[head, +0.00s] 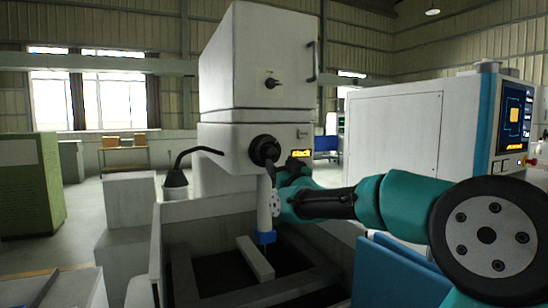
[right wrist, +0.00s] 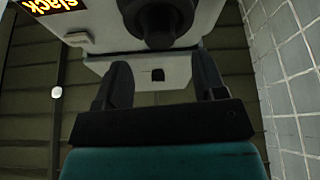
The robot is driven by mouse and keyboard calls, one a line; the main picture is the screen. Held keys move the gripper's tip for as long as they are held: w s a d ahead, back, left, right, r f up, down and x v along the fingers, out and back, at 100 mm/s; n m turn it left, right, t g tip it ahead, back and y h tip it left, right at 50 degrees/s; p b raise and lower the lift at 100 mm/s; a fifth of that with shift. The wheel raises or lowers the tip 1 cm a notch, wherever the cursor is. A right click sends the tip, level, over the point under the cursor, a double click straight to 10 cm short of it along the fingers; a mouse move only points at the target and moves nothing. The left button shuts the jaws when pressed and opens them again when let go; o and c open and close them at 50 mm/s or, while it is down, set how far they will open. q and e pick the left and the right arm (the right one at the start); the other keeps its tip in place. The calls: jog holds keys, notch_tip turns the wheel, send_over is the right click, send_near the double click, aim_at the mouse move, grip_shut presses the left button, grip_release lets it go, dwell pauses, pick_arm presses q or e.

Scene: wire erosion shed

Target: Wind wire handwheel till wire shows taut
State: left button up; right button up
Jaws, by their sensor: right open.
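The black round handwheel (head: 264,150) sits on the front of the white machine head (head: 222,136). It also shows at the top of the right wrist view (right wrist: 158,22), beyond my fingertips. Beside it a small display (head: 301,153) glows orange, and in the right wrist view the display (right wrist: 55,4) reads "slack". My right gripper (right wrist: 163,72) is open, with nothing between its fingers. In the head view it is just below the handwheel, partly hidden by its own wrist. I cannot tell whether it touches the wheel. The wire itself cannot be made out. My left gripper is not in view.
Below the head, a pale column with a blue tip (head: 266,238) hangs over the open work tank, where a light bar (head: 255,258) lies. A black bent lamp (head: 176,178) stands left of the head. A white control cabinet (head: 395,135) with a screen stands at the right.

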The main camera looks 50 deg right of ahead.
aim_at(273, 154)
jog(key=shift+x, duration=2.65)
jog(key=shift+c, duration=0.2)
jog(key=c, duration=0.9)
